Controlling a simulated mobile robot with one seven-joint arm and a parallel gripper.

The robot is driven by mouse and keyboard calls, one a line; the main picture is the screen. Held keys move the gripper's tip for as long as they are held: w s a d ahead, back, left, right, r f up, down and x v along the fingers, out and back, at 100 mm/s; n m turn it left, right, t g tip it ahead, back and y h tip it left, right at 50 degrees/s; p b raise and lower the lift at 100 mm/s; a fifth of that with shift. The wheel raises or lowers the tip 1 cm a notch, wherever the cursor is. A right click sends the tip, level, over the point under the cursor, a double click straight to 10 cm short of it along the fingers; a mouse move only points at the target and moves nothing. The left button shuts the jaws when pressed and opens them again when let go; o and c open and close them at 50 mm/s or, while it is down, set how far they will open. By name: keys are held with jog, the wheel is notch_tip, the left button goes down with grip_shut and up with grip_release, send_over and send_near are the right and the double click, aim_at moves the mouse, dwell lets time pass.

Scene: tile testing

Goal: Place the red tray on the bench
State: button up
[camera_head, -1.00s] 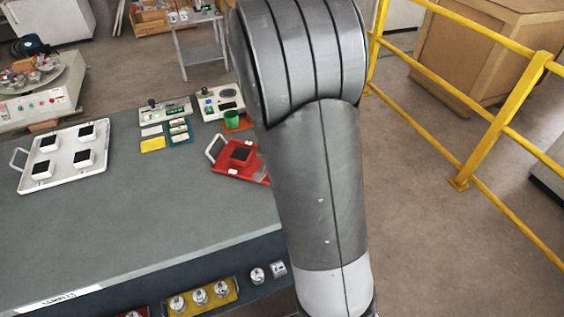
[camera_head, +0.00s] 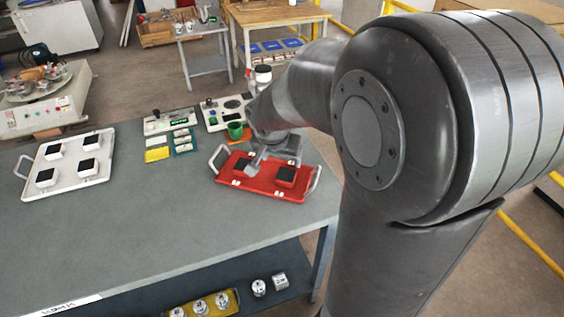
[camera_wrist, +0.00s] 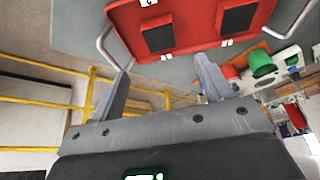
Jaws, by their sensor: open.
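The red tray (camera_head: 265,184) lies on the grey bench (camera_head: 170,213) near its right end, with a metal handle at each end and two dark square pads on it. The tray also shows at the top of the wrist view (camera_wrist: 196,24). My gripper (camera_head: 277,158) is over the tray's far side in the head view and covers part of it. In the wrist view my gripper (camera_wrist: 165,78) is open and empty. Its left finger shows close to one tray handle; I cannot tell whether they touch.
A white tray (camera_head: 106,172) with several black-topped blocks lies at the bench's left. The bench's front middle is clear. Yellow railing (camera_wrist: 92,88) stands beyond.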

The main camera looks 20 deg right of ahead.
jog(key=s+a+r+n+y, duration=0.1)
jog(key=s+a+r+n, duration=0.1)
jog(key=s, duration=0.4)
jog(key=s+a+r+n+t+y, duration=0.1)
jog(key=s+a+r+n, duration=0.1)
jog(key=s+r, duration=0.3)
jog(key=s+a+r+n+t, duration=0.1)
jog(key=s+a+r+n, duration=0.1)
jog(key=s, duration=0.6)
notch_tip(320, 180, up, 2)
jog(key=shift+r+n+y, duration=0.1)
jog(key=shift+n+y, duration=0.3)
jog(key=shift+n, duration=0.5)
